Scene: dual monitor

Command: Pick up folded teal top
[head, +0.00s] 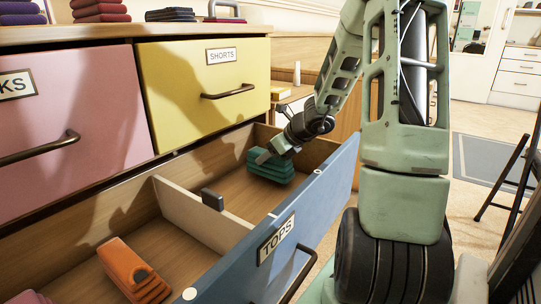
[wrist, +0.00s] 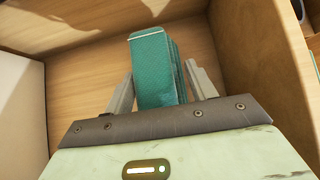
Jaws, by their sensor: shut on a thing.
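The folded teal top (head: 270,168) is a small stack of teal folds inside the open blue drawer labelled TOPS, in its far compartment. My gripper (head: 268,157) reaches down into that compartment and is at the top of the teal stack. In the wrist view the teal top (wrist: 152,70) stands between the two pale fingers of my gripper (wrist: 158,88), which are shut on it. I cannot tell whether the stack is lifted off the drawer floor.
A wooden divider (head: 200,213) with a dark clip splits the drawer. An orange folded top (head: 133,272) lies in the near compartment. The blue drawer front (head: 300,225) stands close to my arm. A closed yellow SHORTS drawer (head: 190,95) is above.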

